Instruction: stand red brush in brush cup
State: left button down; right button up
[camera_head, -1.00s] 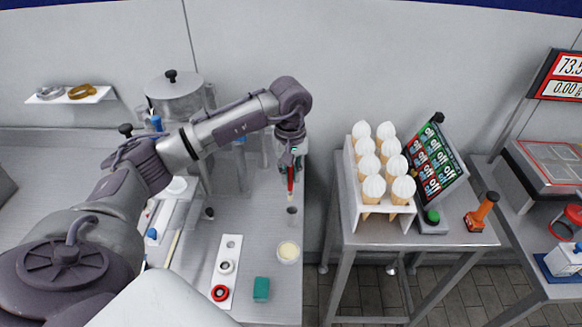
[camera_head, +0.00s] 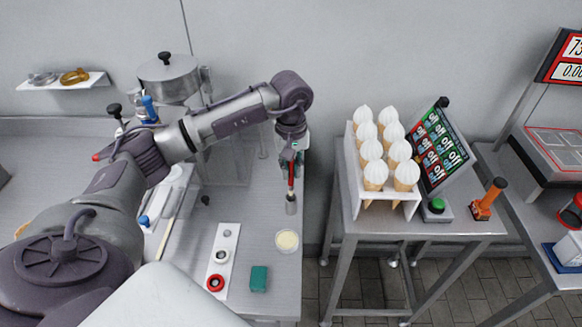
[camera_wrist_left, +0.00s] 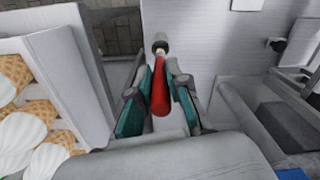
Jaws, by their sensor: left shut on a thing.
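The red brush (camera_head: 291,181) hangs upright, bristle end down, in my left gripper (camera_head: 290,164). The gripper is shut on its handle. In the left wrist view the red handle (camera_wrist_left: 160,95) lies between the green pads of the left gripper (camera_wrist_left: 160,84). The brush cup (camera_head: 291,205) is a small grey cylinder near the right edge of the steel counter. The brush's lower end meets the cup's mouth and is hidden there. The cup also shows in the left wrist view (camera_wrist_left: 160,40), beyond the brush. My right gripper is not in view.
A round pale-topped tub (camera_head: 287,240), a green block (camera_head: 259,279) and a white strip with rings (camera_head: 223,255) lie in front of the cup. A rack of cones (camera_head: 383,200) stands on a separate table at right, across a gap. A metal pot (camera_head: 168,78) stands behind.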

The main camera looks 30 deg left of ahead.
aim_at(291, 185)
pick_arm(q)
notch_tip(291, 185, down, 2)
jog(key=shift+f+b, duration=0.25)
jog(key=shift+b, duration=0.7)
jog(key=shift+f+b, duration=0.85)
jog(key=shift+f, duration=0.15)
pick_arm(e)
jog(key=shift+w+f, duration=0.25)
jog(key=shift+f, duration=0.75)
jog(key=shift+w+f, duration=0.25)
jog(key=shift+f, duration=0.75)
pick_arm(q)
jog(key=c, duration=1.1)
grip_release()
jog(key=shift+o, duration=0.3)
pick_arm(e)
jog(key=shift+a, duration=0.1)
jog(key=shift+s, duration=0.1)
pick_arm(q)
jog(key=shift+r, duration=0.1)
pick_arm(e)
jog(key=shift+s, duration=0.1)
pick_arm(q)
notch_tip(291, 185, up, 12)
jog(key=shift+f, duration=0.1)
